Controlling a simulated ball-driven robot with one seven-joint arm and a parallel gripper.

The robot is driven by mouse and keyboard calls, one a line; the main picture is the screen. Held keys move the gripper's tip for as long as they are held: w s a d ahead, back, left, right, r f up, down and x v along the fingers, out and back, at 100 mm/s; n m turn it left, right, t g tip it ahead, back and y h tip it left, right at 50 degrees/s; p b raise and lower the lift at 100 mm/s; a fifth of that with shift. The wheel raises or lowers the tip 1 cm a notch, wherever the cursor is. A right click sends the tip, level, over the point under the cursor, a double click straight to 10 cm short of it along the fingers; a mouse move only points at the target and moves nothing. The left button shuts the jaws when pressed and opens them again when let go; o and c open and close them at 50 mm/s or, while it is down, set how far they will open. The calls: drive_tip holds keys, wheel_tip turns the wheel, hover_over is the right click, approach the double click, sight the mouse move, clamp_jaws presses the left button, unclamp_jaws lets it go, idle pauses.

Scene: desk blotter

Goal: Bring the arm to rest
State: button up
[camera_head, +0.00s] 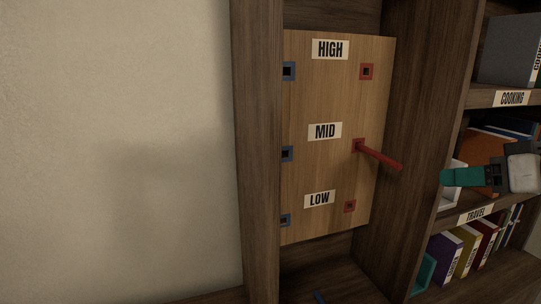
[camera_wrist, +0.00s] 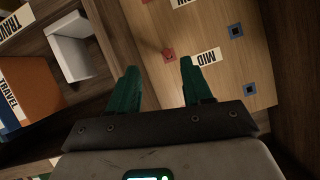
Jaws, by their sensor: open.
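My gripper (camera_head: 445,177) is at the right in the head view, in front of the bookshelf and to the right of the board. Its teal fingers also show in the wrist view (camera_wrist: 159,65), spread apart with nothing between them. A wooden board (camera_head: 300,100) carries HIGH, MID and LOW labels, with blue-rimmed holes on the left and red-rimmed holes on the right. A red peg (camera_head: 382,157) sticks out of the red MID hole, apart from my gripper. The red MID hole's rim also shows in the wrist view (camera_wrist: 168,55).
A shelf with COOKING (camera_head: 511,98) and TRAVEL (camera_head: 475,214) labels holds books at the right. A brown upright (camera_head: 405,100) stands between board and shelf. A blue piece (camera_head: 318,297) lies below the board, partly cut off. The left wall is bare.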

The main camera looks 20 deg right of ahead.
drive_tip(key=s+a+f+m+g, duration=0.15)
drive_tip(key=a+f, duration=0.25)
drive_tip(key=f, duration=0.6)
drive_tip(key=a+f+g, duration=0.2)
drive_tip(key=a+f, duration=0.2)
drive_tip(key=f, duration=0.6)
drive_tip(key=s+a+f+g, duration=0.15)
drive_tip(key=a+f, duration=0.25)
drive_tip(key=f, duration=0.7)
drive_tip(key=s+a+f+n+g+h, duration=0.1)
drive_tip(key=s+a+f+g, duration=0.1)
drive_tip(key=s+f, duration=0.6)
drive_tip(key=s+a+f+n+g, duration=0.1)
drive_tip(key=s+f+g, duration=0.3)
drive_tip(key=s+f, duration=0.4)
drive_tip(key=s+a, duration=0.1)
drive_tip(key=s, duration=0.3)
drive_tip(key=shift+s+f+g+h, duration=0.15)
drive_tip(key=shift+f+g+h, duration=0.2)
drive_tip(key=shift+g+h, duration=0.05)
